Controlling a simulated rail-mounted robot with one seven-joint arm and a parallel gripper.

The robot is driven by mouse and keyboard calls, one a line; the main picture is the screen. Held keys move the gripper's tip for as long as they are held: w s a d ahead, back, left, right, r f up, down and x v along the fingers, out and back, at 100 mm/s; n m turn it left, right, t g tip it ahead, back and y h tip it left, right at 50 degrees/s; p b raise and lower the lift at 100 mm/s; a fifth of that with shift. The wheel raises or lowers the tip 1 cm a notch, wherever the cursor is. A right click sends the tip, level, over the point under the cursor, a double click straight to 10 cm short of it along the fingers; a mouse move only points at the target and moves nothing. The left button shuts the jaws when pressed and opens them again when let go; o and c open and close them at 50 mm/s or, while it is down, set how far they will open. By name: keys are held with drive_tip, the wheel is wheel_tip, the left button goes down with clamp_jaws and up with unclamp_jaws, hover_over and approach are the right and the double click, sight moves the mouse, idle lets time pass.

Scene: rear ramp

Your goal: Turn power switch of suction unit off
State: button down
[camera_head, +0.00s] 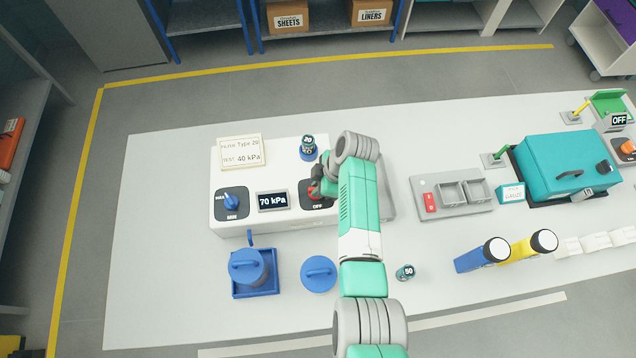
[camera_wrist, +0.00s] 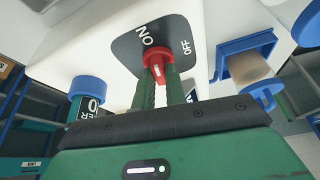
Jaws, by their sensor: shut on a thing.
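The suction unit (camera_head: 285,222) is a white box on the table's left half. Its display (camera_head: 272,201) reads 70 kPa, and a blue knob (camera_head: 232,202) is left of it. The power switch (camera_wrist: 156,56) is a red rotary knob on a dark plate (camera_wrist: 180,38) lettered ON and OFF. My gripper (camera_wrist: 160,78) is shut on the red switch, one finger on each side. A white mark shows on the knob between the fingers; I cannot tell for certain which label it points to. In the head view my gripper (camera_head: 318,189) partly hides the switch and its plate.
A card (camera_head: 241,153) on the unit reads Filter Type 20, test 40 kPa. A blue-capped filter (camera_head: 307,148) stands behind my gripper. A blue canister (camera_head: 247,266), a blue lid (camera_head: 319,273) and a filter marked 50 (camera_head: 404,272) lie in front. A grey tray (camera_head: 455,195) is right.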

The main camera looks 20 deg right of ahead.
drive_tip(key=m+p, duration=0.1)
drive_tip(key=m, duration=0.1)
drive_tip(key=m+t+h+p, duration=0.1)
drive_tip(key=m, duration=0.1)
drive_tip(key=shift+s+a+r, duration=0.1)
drive_tip(key=shift+r, duration=0.1)
drive_tip(key=m+t+h+p, duration=0.1)
drive_tip(key=m, duration=0.3)
drive_tip(key=shift+a, duration=0.1)
drive_tip(key=m, duration=0.1)
drive_tip(key=m+h+p, duration=0.1)
drive_tip(key=m, duration=0.1)
drive_tip(key=shift+a+m+t+h, duration=0.1)
drive_tip(key=shift+m+t+h, duration=0.2)
drive_tip(key=shift+f+m+h+p, duration=0.1)
drive_tip(key=shift+m+h+p, duration=0.5)
drive_tip(key=shift+m, duration=1.4)
drive_tip(key=shift+m+h, duration=0.3)
drive_tip(key=c, duration=1.4)
unclamp_jaws()
drive_tip(key=shift+c, duration=0.2)
drive_tip(key=v, duration=0.7)
drive_tip(key=shift+r, duration=0.35)
